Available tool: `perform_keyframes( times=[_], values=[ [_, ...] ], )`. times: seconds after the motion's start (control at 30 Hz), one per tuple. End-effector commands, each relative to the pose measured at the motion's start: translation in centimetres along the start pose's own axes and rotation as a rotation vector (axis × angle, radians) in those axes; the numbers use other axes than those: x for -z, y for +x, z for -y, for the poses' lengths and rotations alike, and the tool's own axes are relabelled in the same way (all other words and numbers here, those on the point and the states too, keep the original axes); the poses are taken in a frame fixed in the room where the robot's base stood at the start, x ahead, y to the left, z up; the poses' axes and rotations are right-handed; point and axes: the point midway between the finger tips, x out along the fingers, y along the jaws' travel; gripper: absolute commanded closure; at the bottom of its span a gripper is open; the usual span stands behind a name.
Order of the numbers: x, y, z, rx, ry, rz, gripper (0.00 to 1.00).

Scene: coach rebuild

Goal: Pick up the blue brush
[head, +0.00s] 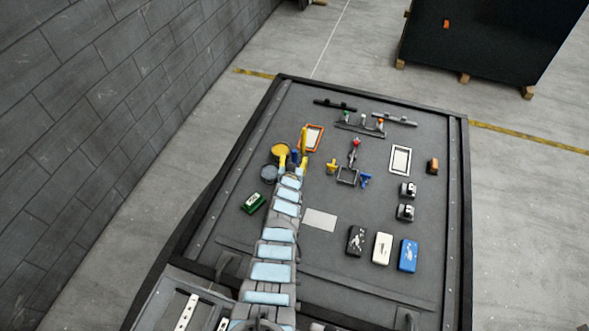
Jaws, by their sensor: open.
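My gripper (293,163) is open at the far end of my arm, over the left-middle of the grey bench top, seen small and from behind. A small dark blue thing (295,156) shows between or just beyond its yellow fingers. It may be the blue brush, but it is mostly hidden and I cannot tell whether the gripper touches it. A second small blue item (366,180) lies to the right, beside a grey square frame. It looks more like a clamp than a brush.
A yellow round tin (280,150) and a grey one (269,174) stand close left of my gripper. An orange-framed tray (314,131) lies beyond. A green box (254,202) is near left; black, white and blue (408,256) boxes are near right. A raised rim edges the bench.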

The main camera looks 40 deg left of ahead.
Motion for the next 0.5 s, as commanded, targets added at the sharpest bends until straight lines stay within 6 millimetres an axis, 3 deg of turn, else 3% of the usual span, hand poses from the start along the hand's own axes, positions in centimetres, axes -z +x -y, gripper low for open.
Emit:
perform_keyframes(
  times=[0.5],
  values=[
    [-1.0, 3.3, 0.4, 0.000, 0.000, -0.003, 0.43]
  ],
)
